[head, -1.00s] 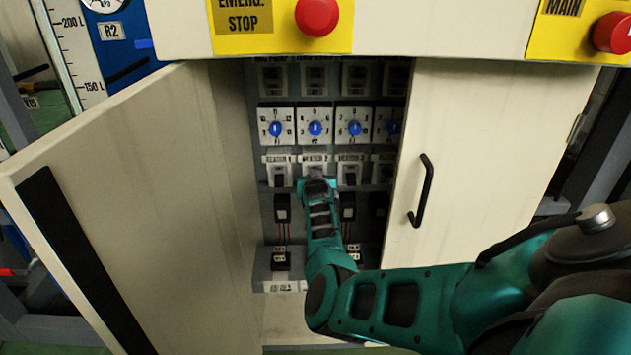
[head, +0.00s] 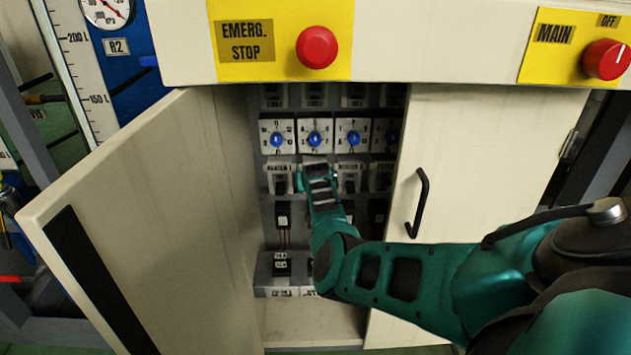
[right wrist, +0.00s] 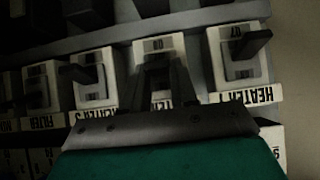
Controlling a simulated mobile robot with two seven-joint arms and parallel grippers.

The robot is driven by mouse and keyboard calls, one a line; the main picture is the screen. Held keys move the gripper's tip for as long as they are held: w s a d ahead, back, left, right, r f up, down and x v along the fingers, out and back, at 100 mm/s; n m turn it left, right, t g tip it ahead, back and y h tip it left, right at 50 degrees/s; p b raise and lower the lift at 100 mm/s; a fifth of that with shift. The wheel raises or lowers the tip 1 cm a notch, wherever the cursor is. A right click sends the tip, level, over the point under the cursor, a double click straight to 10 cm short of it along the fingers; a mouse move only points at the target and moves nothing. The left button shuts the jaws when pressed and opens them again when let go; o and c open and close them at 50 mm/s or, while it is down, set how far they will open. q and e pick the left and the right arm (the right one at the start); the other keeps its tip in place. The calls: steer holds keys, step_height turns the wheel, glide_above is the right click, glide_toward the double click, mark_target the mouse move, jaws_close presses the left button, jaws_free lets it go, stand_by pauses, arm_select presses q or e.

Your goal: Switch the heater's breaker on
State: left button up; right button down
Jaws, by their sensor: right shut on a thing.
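A row of white breakers with black levers sits inside the open cabinet. The heater 1 breaker (head: 279,180) is left of my right gripper (head: 317,168) in the head view. In the right wrist view, which looks upside down, the HEATER 1 breaker (right wrist: 238,55) is to the right, its black lever sticking out. My right gripper (right wrist: 160,88) is at the breaker beside it (right wrist: 158,46), shut on its black lever, which the fingers largely hide. The label below that breaker is mostly covered. My left gripper is out of view.
Blue dials (head: 314,139) sit above the breakers. The left cabinet door (head: 150,220) stands open; the right door (head: 470,180) with its black handle (head: 418,203) is closed. A red emergency stop button (head: 317,47) and a red main switch (head: 606,59) are above.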

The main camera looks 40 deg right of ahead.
steer(key=shift+w+d+r+g+y, duration=0.15)
steer(key=shift+r+g+y, duration=0.1)
steer(key=shift+g+y, duration=0.3)
steer(key=shift+r+g+y+b, duration=0.1)
steer(key=shift+g+y+b, duration=0.25)
steer(key=shift+g+b, duration=0.25)
steer(key=shift+w+r+g+y+b, duration=0.15)
steer(key=shift+g+y+b, duration=0.15)
steer(key=shift+b, duration=0.25)
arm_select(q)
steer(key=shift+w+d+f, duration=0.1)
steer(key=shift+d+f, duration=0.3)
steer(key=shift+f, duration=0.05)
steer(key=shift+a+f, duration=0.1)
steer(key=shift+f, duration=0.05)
arm_select(e)
steer(key=c, duration=0.9)
jaws_free()
steer(key=shift+d+r, duration=0.1)
steer(key=shift+r, duration=0.05)
